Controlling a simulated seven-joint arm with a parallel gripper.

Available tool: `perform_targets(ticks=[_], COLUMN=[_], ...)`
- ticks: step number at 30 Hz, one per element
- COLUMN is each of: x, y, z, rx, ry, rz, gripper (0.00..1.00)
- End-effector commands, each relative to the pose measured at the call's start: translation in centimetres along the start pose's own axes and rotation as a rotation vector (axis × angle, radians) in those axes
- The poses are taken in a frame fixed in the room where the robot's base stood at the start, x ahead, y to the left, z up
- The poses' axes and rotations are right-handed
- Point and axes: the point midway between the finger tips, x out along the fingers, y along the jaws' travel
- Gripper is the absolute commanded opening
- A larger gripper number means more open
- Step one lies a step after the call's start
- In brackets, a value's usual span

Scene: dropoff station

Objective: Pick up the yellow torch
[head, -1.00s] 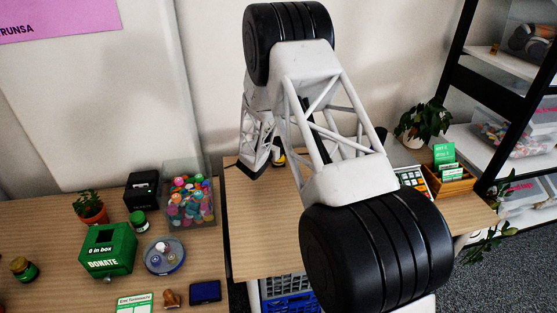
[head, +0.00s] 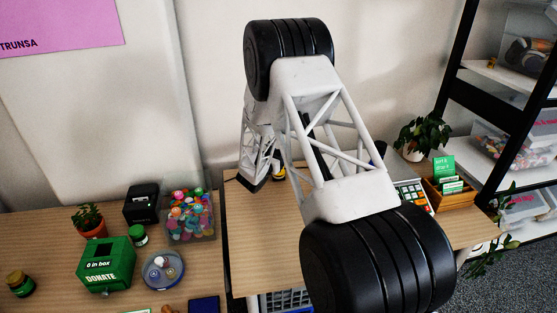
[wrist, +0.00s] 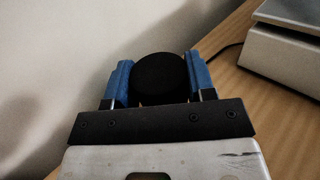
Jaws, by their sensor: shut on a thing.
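In the wrist view, my gripper (wrist: 158,76) has its two blue fingers closed on either side of a dark round end, which I take to be the head of the yellow torch (wrist: 160,78). The rest of the torch's body is hidden behind this end. In the head view, a small yellow and black piece of the torch (head: 279,171) shows beside my arm, low over the back of the right-hand table. My arm hides most of the gripper there, and I cannot tell whether the torch touches the table.
A grey-topped device (wrist: 285,50) with a cable stands right of the gripper. The left table holds a green donation box (head: 107,265), a clear bin of colourful items (head: 189,218) and a plant (head: 90,220). A calculator and a wooden card box (head: 447,196) stand at the right.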

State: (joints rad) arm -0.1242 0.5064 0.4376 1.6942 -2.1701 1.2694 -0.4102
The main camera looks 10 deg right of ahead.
Motion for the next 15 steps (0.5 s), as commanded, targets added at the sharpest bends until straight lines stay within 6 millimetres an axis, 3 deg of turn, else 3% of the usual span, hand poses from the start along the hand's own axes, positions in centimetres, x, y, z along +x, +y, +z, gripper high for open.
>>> perform_targets(ticks=[11, 15], x=[0.0, -1.5], y=[0.0, -1.4], z=[3.4, 3.5], rx=[0.003, 0.0], ry=[-0.001, 0.0], rz=[0.0, 0.0], gripper=[0.05, 0.05])
